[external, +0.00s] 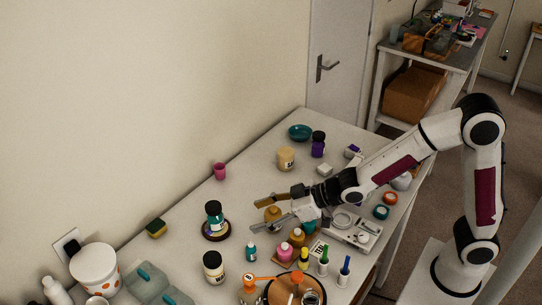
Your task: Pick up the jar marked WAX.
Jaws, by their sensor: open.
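Several jars stand on the white table; their labels are too small to read, so I cannot tell which is marked WAX. A tan jar (286,160) and a purple jar (318,146) stand at the back. A teal jar with a dark lid (214,215) stands on a dark round coaster. A cream jar with a dark lid (213,269) stands nearer the front. My gripper (257,213) is open above the middle of the table, its fingers pointing left. An amber bottle (273,213) shows between the fingers in the picture; I cannot tell its depth relative to them.
Small bottles (323,263) and an orange scoop (260,282) crowd the front. A white tray (352,236) lies below my wrist. A white bucket (95,272) stands at front left. A teal bowl (300,132) and pink cup (219,171) line the wall side.

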